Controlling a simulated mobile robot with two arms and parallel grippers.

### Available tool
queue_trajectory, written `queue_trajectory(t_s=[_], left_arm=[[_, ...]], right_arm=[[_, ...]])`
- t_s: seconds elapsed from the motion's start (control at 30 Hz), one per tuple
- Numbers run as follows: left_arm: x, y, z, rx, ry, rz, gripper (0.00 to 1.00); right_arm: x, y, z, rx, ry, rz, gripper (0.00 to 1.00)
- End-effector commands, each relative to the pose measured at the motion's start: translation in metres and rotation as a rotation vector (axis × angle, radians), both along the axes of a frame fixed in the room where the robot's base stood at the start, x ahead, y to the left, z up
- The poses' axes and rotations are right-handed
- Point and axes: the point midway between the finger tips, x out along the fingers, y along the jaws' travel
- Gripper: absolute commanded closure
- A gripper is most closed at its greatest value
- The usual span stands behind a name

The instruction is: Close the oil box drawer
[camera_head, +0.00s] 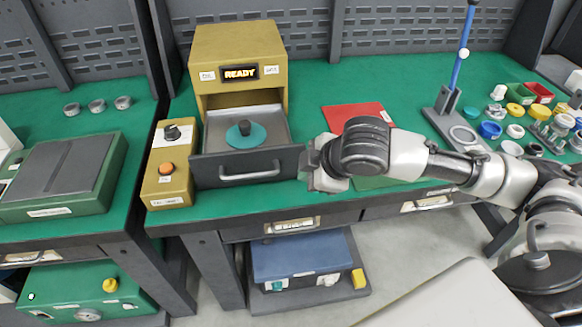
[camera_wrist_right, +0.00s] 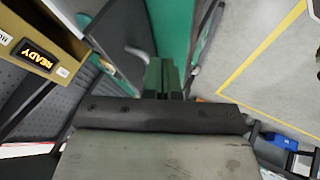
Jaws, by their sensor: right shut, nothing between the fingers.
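The oil box (camera_head: 238,50) is a yellow cabinet with a lit READY display, at the back of the green bench. Its grey drawer (camera_head: 200,170) is pulled out toward me, with a bar handle (camera_head: 249,174) on its front. A teal disc (camera_head: 258,137) with a dark knob lies in the drawer. My right gripper (camera_head: 312,168) is shut and empty, just right of the drawer front's right end. I cannot tell whether it touches the drawer. The wrist view shows the shut fingers (camera_wrist_right: 165,78) and the box's READY display (camera_wrist_right: 38,55) at left. My left gripper is not in view.
A yellow control box (camera_head: 170,190) with an orange button stands left of the drawer. A red folder (camera_head: 352,113) lies behind my right gripper. A stand with a blue rod (camera_head: 457,75) and several small coloured parts and bins (camera_head: 520,93) occupy the bench's right side.

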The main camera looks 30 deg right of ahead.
Motion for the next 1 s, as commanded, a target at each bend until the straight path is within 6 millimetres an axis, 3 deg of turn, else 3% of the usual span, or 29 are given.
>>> queue_trajectory(t_s=[0.3,0.6,1.0], left_arm=[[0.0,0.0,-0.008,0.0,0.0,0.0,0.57],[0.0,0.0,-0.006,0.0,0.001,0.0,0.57],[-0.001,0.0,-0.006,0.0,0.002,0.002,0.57]], right_arm=[[0.039,0.016,-0.053,0.002,0.0,-0.001,1.0],[0.071,0.005,-0.05,0.0,-0.002,0.0,1.0],[0.073,0.004,-0.05,0.001,-0.001,0.0,1.0]])
